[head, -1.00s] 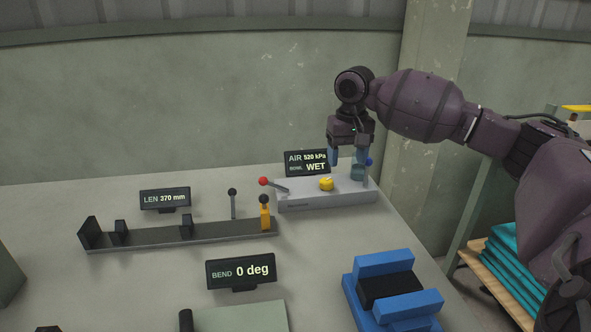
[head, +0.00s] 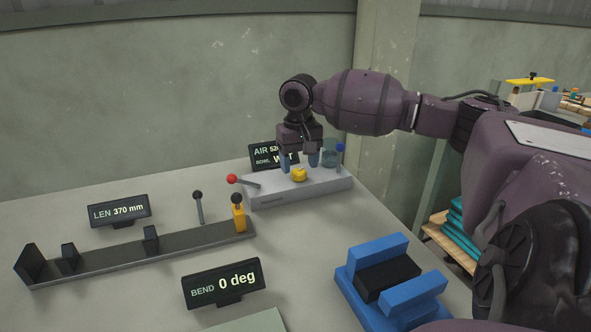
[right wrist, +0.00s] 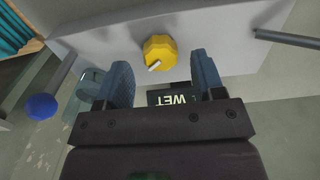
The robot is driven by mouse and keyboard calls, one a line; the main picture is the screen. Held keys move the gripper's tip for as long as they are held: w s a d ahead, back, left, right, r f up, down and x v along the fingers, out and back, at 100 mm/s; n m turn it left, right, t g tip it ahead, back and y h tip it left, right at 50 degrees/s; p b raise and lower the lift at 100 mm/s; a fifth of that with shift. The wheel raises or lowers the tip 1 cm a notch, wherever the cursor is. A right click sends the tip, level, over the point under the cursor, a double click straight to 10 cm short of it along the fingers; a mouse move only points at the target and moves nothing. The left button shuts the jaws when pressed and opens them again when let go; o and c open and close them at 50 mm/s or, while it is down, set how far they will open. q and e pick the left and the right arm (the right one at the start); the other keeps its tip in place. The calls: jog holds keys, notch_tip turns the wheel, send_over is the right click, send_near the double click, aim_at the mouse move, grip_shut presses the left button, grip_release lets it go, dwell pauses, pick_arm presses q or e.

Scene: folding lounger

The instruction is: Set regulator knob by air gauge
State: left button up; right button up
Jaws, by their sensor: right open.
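The yellow regulator knob (head: 299,174) sits on top of the grey air unit (head: 270,194) at the back of the bench. In the right wrist view the knob (right wrist: 159,50) is faceted, with a pale pointer mark on it. The air gauge (head: 262,154) stands behind the unit, partly hidden by my right gripper; it reads AIR 52-something and WET. My right gripper (head: 299,163) is open, pointing down above and just behind the knob. In the right wrist view its fingers (right wrist: 162,82) are apart with nothing between them, and the knob lies just beyond their tips. My left gripper is not in view.
On the unit are a red-ball lever (head: 232,179), a blue-ball lever (head: 340,148) and a clear bowl (head: 330,150). A length rail (head: 140,252) reading 370 mm, a bend display (head: 223,284) reading 0 deg and a blue block fixture (head: 372,252) stand nearer.

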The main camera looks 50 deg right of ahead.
notch_tip(320, 180, down, 2)
jog(key=shift+f, duration=0.1)
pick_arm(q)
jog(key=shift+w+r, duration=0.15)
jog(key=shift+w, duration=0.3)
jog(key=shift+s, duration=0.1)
pick_arm(e)
jog(key=shift+c, duration=0.3)
